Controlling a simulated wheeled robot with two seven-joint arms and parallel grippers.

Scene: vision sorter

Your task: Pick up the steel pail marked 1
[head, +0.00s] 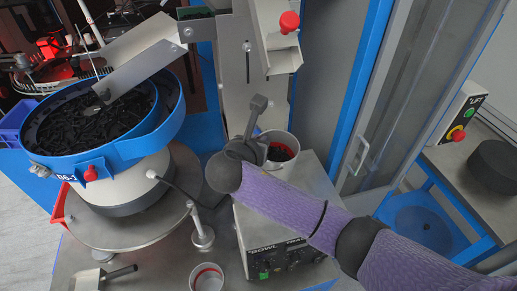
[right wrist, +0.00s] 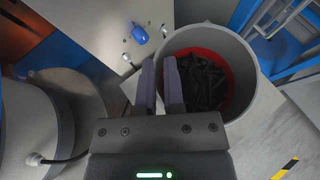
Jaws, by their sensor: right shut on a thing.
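A steel pail (head: 296,147) with a red inner band stands below the metal chute, with dark small parts inside. Its open top fills the upper right of the right wrist view (right wrist: 240,52). My right gripper (head: 255,136) is at the pail's left side. In the right wrist view its two fingers (right wrist: 163,82) are close together at the pail's near-left rim, shut on its wall. No number shows on the pail. A second pail (head: 207,279) with a red inner band stands at the front of the bench. My left gripper is not in view.
A blue-rimmed bowl feeder (head: 45,150) full of black parts stands at left, with a sloping chute above it. A control box (head: 280,258) sits below my right arm. A blue-framed glass door (head: 345,110) stands at right. A scoop (head: 100,276) lies at front left.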

